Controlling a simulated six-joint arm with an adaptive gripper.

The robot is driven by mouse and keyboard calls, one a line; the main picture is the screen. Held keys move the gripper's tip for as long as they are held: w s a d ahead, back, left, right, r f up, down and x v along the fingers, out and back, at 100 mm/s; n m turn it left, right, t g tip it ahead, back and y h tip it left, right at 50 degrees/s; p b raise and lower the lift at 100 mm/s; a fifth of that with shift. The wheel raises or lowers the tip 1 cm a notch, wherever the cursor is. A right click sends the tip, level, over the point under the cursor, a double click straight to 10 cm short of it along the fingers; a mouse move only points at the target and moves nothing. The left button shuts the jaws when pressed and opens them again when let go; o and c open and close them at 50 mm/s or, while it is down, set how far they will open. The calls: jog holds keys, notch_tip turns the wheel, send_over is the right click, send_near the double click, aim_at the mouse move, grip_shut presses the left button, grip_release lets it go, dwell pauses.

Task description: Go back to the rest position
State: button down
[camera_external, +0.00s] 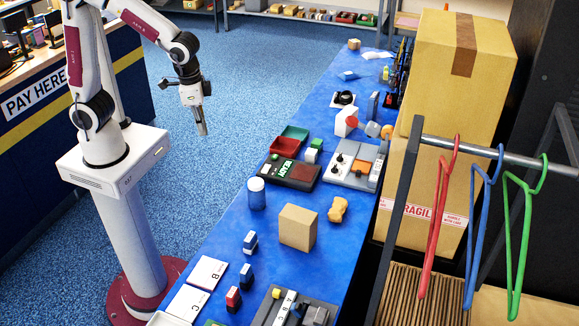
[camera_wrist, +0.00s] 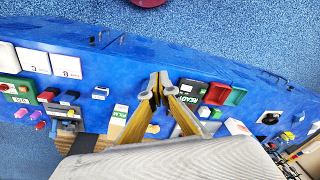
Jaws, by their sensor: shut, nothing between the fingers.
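My gripper (camera_external: 202,129) hangs below my wrist over the blue floor, left of the long blue table (camera_external: 229,226), apart from everything on it. Its fingers are together and hold nothing. In the wrist view my gripper (camera_wrist: 159,82) also shows with its two fingertips close together above the blue table (camera_wrist: 132,60).
On the table stand a cardboard box (camera_external: 298,228), a blue-and-white jar (camera_external: 256,194), a dark READY panel (camera_external: 290,172) and a red tray (camera_external: 284,147). Large cartons (camera_external: 447,80) and a rack with hangers (camera_external: 437,215) stand at right. A PAY HERE counter (camera_external: 60,95) is at left.

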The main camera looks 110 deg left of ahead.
jog(key=s+d+r+m+t+h, duration=0.1)
jog(key=s+d+r+m+t, duration=0.4)
jog(key=s+d+r, duration=0.5)
jog(key=shift+s+r, duration=0.4)
jog(key=shift+s, duration=0.8)
dwell(2.5)
